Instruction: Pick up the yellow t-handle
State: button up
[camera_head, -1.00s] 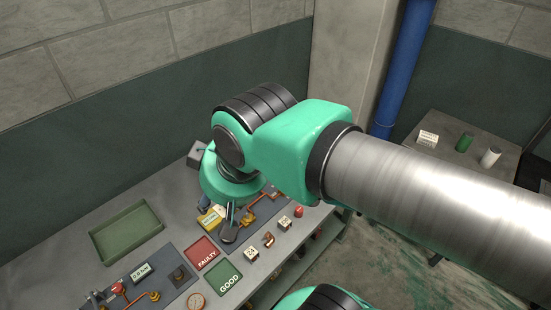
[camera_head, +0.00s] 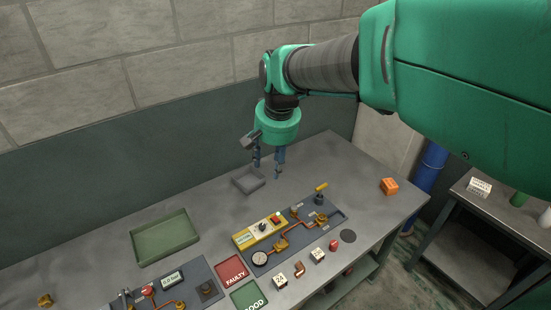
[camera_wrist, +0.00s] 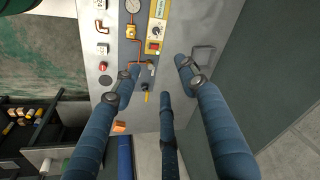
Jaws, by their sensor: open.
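The yellow t-handle (camera_head: 321,187) shows as a short yellow bar at the dark fitting on the right end of the grey pipe panel (camera_head: 336,213). In the wrist view the yellow t-handle (camera_wrist: 146,97) is a thin yellow strip beside a dark round knob, close to the finger on the left. My gripper (camera_head: 267,169) is open and empty above the back of the bench, left of the t-handle and apart from it. In the wrist view the blue fingers of my gripper (camera_wrist: 160,75) are spread, with nothing between them held.
A small grey tray (camera_head: 262,184) lies below my gripper. The panel carries copper pipes, a gauge (camera_head: 259,259) and a yellow box (camera_head: 244,238). An orange block (camera_head: 389,186) sits at the bench's right. A green tray (camera_head: 150,258) and a red FAULTY mat (camera_head: 228,264) are left.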

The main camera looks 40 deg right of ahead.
jog(key=w+d+f+m+g, duration=0.1)
jog(key=w+d+f+m, duration=0.3)
jog(key=d, duration=0.5)
jog(key=m+g+y+p, duration=0.2)
jog(key=m, duration=0.5)
send_near(323, 186)
jog(key=r, duration=0.1)
jog(key=shift+r, duration=0.15)
jog(key=shift+a+f+b, duration=0.15)
jog(key=shift+f+b, duration=0.05)
jog(key=shift+f, duration=1.25)
jog(key=shift+a+f+b, duration=0.2)
jog(key=shift+f+b, duration=0.05)
jog(key=shift+f, duration=1.2)
jog(key=shift+a+f+b, duration=0.15)
jog(key=shift+f+b, duration=0.05)
jog(key=shift+f, duration=1.2)
jog(key=shift+a+f+b, duration=0.15)
jog(key=shift+f+b, duration=0.1)
jog(key=shift+f, duration=1.05)
jog(key=shift+a+f+b, duration=0.15)
jog(key=shift+f+b, duration=0.05)
jog(key=shift+f, duration=1.1)
